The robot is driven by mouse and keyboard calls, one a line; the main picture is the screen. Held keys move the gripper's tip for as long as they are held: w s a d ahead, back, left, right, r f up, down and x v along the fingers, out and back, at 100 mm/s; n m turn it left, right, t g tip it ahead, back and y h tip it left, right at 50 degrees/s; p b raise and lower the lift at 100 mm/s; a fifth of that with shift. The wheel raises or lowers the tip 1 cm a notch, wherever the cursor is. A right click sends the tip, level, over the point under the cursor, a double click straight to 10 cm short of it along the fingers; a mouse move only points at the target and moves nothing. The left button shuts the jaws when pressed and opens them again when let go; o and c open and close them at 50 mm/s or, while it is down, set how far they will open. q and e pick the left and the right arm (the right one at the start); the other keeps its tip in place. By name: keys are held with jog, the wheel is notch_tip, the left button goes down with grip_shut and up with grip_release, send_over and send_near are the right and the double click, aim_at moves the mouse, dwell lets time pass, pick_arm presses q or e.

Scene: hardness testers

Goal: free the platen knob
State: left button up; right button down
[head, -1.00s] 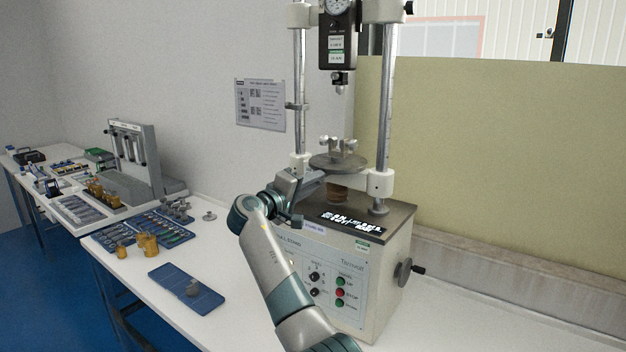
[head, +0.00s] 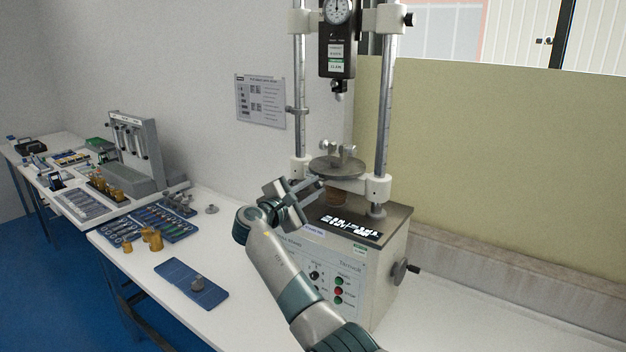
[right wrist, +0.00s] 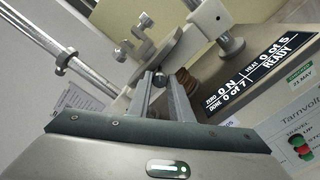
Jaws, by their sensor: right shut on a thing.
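The platen (head: 337,168) is a round grey disc between the two columns of the test stand; it also shows in the right wrist view (right wrist: 172,50). The platen knob (right wrist: 160,79) is a small dark ball-ended piece beside the disc's underside. My right gripper (head: 318,183) reaches in from the front left below the disc's edge. Its two fingers (right wrist: 163,88) are shut on the knob, tilted over. In the head view the knob is hidden by the fingers. My left gripper is in neither view.
The stand's base carries a display (head: 351,226) reading READY and a side crank (head: 402,270). A gauge head (head: 337,45) hangs above the platen. A blue mat (head: 180,275) with a small grey piece, brass weights (head: 152,239) and trays lie to the left.

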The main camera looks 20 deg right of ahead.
jog(key=n+p, duration=0.1)
jog(key=n, duration=0.1)
jog(key=r+n+p, duration=0.1)
jog(key=p, duration=0.1)
jog(key=shift+n, duration=0.4)
jog(key=n+p, duration=0.3)
jog(key=p, duration=0.1)
jog(key=shift+f+n, duration=0.3)
jog(key=shift+n, duration=0.1)
jog(key=shift+f, duration=0.1)
jog(key=c, duration=1.6)
grip_release()
jog(key=shift+w+f, duration=0.1)
